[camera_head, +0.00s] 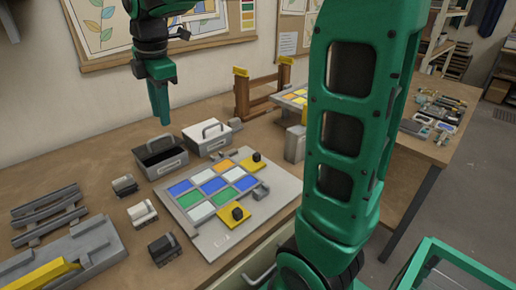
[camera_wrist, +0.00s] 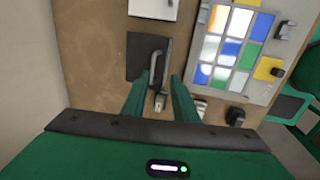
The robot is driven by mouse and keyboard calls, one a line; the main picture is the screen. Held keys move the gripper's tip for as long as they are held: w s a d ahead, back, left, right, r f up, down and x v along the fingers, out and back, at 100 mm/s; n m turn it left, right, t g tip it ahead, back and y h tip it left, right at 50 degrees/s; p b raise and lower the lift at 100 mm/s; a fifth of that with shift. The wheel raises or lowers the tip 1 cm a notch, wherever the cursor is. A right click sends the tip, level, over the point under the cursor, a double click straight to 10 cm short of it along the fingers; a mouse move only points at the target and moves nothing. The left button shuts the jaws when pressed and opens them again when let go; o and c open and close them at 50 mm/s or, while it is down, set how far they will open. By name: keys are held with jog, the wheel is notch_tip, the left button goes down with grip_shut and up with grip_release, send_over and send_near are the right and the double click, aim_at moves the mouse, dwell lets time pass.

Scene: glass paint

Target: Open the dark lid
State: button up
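A grey box with a dark lid (camera_head: 153,157) stands on the bench in the head view, left of a white-topped box (camera_head: 207,146). The dark lid lies flat, with a grey handle (camera_head: 160,139) on it. My gripper (camera_head: 162,122) points down above this box, apart from it. In the wrist view, the dark lid (camera_wrist: 137,65) lies beyond my fingers. My gripper (camera_wrist: 159,78) is open there, with the handle (camera_wrist: 155,62) seen between the two fingers. Nothing is held.
A glass panel of coloured tiles (camera_head: 219,186) with yellow pieces (camera_head: 234,216) lies to the right. Small blocks (camera_head: 142,213) stand in front, and a grey tray with a yellow bar (camera_head: 38,275) is at the front left. The wall is behind.

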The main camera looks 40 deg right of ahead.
jog(key=s+d+f+m, duration=0.4)
jog(key=s+d+m, duration=0.3)
jog(key=s, duration=0.3)
jog(key=s+d+f+m+g, duration=0.1)
jog(key=s+d+f+m, duration=0.3)
jog(key=s+d+m, duration=0.4)
jog(key=s+m, duration=0.2)
jog(key=s, duration=0.1)
jog(key=shift+g+h, duration=0.3)
jog(key=shift+f, duration=0.1)
notch_tip(320, 180, up, 12)
jog(key=n+g, duration=0.1)
jog(key=n, duration=1.6)
send_over(156, 140)
jog(key=w+d, duration=0.1)
notch_tip(156, 140, down, 10)
jog(key=shift+s+d+f, duration=0.1)
jog(key=shift+f, duration=0.15)
jog(key=shift+c, duration=0.2)
